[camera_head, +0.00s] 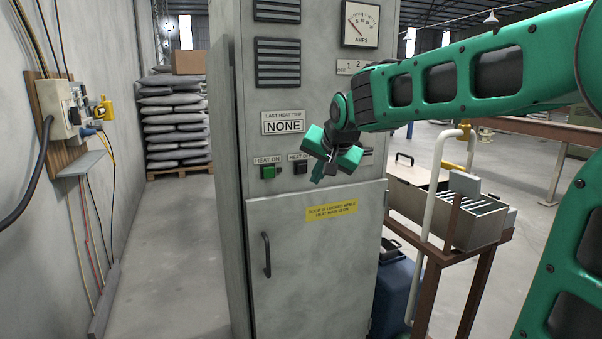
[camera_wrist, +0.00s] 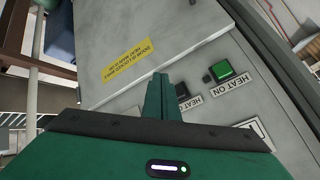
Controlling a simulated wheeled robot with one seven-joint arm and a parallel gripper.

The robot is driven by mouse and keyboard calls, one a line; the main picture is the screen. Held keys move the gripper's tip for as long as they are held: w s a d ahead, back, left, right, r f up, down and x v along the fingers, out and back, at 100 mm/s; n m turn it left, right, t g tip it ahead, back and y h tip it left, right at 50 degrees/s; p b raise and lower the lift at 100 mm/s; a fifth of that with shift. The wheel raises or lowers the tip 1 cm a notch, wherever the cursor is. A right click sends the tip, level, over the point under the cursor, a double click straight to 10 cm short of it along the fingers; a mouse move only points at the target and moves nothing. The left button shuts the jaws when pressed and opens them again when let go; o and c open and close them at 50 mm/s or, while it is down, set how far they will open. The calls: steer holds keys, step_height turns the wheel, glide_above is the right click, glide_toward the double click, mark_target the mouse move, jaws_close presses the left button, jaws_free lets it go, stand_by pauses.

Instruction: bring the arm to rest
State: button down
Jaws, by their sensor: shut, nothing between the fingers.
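My gripper (camera_head: 318,178) is in front of the grey cabinet in the head view, near the row of heat buttons. Its fingers are together and empty. In the wrist view the shut fingers (camera_wrist: 160,82) point toward the cabinet face (camera_wrist: 185,65). My green arm reaches in from the right. The cabinet (camera_head: 300,240) stands upright with its door closed. The green HEAT ON button (camera_head: 268,172) shows to the left of my gripper, and it also shows in the wrist view (camera_wrist: 222,70). The second heat button (camera_head: 300,167) is partly covered by my gripper, as is its label.
A yellow label (camera_head: 331,211) and a black handle (camera_head: 266,254) are on the door. An amps gauge (camera_head: 360,24) sits at the top. A cart (camera_head: 475,248) with a grey box stands at the right. Wall switchgear (camera_head: 75,105) is at the left, with clear floor beside it.

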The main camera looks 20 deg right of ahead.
stand_by(0.5)
steer(key=s+d+f+g, duration=0.3)
steer(key=s+f, duration=0.3)
steer(key=s, duration=0.7)
steer(key=s+d+f+n+g, duration=0.1)
steer(key=s+d+f+g, duration=0.2)
steer(key=s, duration=1)
steer(key=s+d+f+g, duration=0.3)
steer(key=s+f, duration=0.7)
steer(key=s, duration=0.3)
steer(key=shift+d+n+y, duration=0.4)
steer(key=shift+w+f, duration=0.2)
steer(key=shift+w, duration=0.35)
